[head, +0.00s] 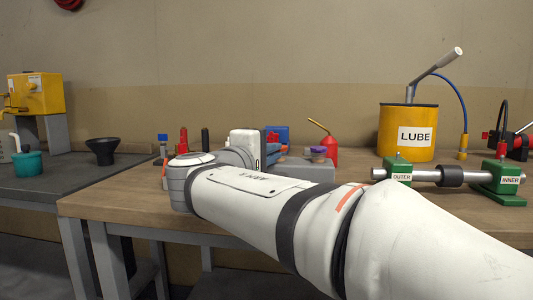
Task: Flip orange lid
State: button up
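I cannot make out an orange lid in the head view. A yellow-orange drum (406,146) labelled LUBE stands upright at the back right of the wooden bench, with a dark top and a pump handle (436,72). My white arm reaches in from the lower right across the bench, and its wrist ends near the bench's left part. My gripper does not show; the arm hides what lies behind it. A small purple cap (318,151) sits on a grey block (305,168) just right of the wrist.
Green blocks labelled OUTER (400,170) and INNER (507,178) hold a metal bar at the right. A red oil can (330,154) stands behind the arm. A black funnel (102,150), teal pot (27,163) and yellow machine (36,93) are on the left.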

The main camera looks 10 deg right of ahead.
jog(key=o, duration=0.4)
jog(key=shift+c, duration=0.2)
jog(key=p+v, duration=0.2)
jog(key=v, duration=0.5)
jog(key=shift+r, duration=0.1)
jog(key=shift+s+a, duration=0.3)
jog(key=shift+d+p, duration=0.1)
jog(key=shift+p, duration=0.2)
